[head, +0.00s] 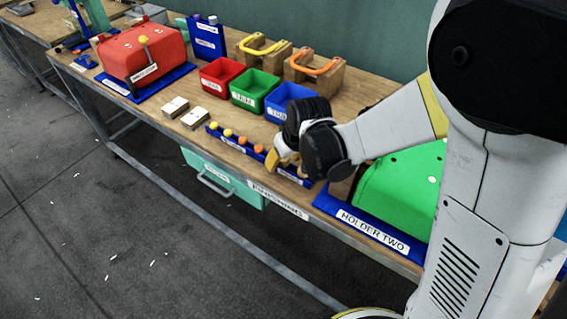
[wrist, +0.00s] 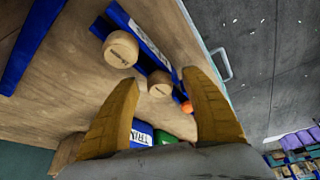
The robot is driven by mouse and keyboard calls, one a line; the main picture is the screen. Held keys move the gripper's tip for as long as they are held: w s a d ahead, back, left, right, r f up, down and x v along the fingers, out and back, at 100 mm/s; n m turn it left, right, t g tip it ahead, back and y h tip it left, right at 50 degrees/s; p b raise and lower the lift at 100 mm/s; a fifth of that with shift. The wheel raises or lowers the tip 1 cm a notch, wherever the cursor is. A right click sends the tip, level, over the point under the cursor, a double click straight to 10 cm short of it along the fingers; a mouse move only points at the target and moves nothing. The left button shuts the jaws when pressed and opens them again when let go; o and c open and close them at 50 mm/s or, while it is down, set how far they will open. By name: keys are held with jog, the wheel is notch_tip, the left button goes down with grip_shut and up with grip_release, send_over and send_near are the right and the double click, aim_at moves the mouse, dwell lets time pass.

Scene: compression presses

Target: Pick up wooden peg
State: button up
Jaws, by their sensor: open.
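In the wrist view, a round wooden peg (wrist: 159,84) sits at the blue rack (wrist: 146,40), seen from its end, in the space between my fingertips. A larger-looking wooden peg (wrist: 121,49) with small dark marking on its end lies beyond, toward the upper left. My gripper (wrist: 160,77) is open, with one tan finger on each side of the nearer peg; I cannot tell whether either finger touches it.
Yellow and orange knobs (head: 228,133) line the rack's left part. Red (head: 222,88), green (head: 252,103) and blue (head: 290,117) bins stand behind. A green case (head: 400,180) on a blue holder is close at the right. The bench's front edge (head: 215,170) is near.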

jog(key=c, duration=0.9)
jog(key=shift+r, duration=0.1)
notch_tip(320, 180, up, 10)
jog(key=p, duration=0.4)
